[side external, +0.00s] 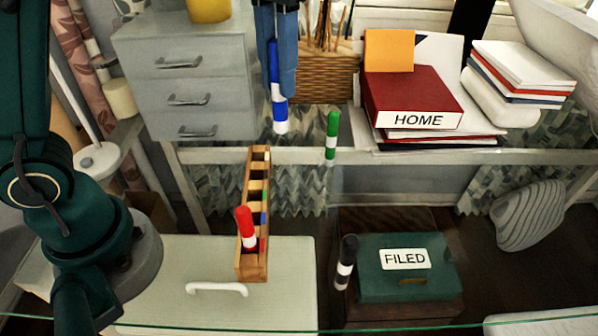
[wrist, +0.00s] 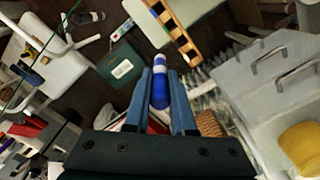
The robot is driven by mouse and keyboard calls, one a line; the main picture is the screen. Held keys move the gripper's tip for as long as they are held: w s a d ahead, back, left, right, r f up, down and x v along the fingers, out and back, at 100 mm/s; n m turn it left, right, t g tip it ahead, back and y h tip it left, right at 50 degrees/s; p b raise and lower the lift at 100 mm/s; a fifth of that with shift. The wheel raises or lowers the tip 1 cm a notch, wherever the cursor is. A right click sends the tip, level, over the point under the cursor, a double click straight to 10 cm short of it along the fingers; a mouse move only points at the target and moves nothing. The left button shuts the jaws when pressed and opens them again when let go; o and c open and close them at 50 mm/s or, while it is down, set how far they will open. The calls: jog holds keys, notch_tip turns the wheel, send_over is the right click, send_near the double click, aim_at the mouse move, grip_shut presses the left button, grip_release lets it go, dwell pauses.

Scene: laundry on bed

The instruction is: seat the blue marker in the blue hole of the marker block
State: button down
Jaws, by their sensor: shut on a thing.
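My gripper (side external: 277,82) is shut on the blue marker (side external: 276,105), which has white bands and hangs nearly upright, high above the glass table. The wrist view shows the marker (wrist: 160,92) between the two blue fingers. The wooden marker block (side external: 241,262) stands apart, lower and left of it in the side view, with a row of openings. A red marker (side external: 245,228) stands tilted in its near end. A small blue patch (side external: 263,218) shows on the block's side, beside a green one. The block also appears in the wrist view (wrist: 175,30); the hole's inside is hidden.
A green marker (side external: 332,135) and a black marker (side external: 346,262) stand upright on the glass. A green FILED box (side external: 405,280), red HOME binder (side external: 412,92), wicker basket (side external: 325,78) and grey drawers (side external: 188,75) are around. Space between the held marker and block looks clear.

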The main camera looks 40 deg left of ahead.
send_over(248, 199)
jog(key=s+d, duration=0.3)
jog(key=d, duration=0.1)
jog(key=shift+w+d+f, duration=0.1)
jog(key=shift+w+f, duration=0.1)
jog(key=shift+f, duration=3.7)
jog(key=shift+w+f, duration=0.15)
jog(key=shift+f, duration=3.7)
jog(key=shift+f, duration=0.1)
jog(key=c, duration=0.8)
grip_release()
jog(key=shift+o, duration=0.2)
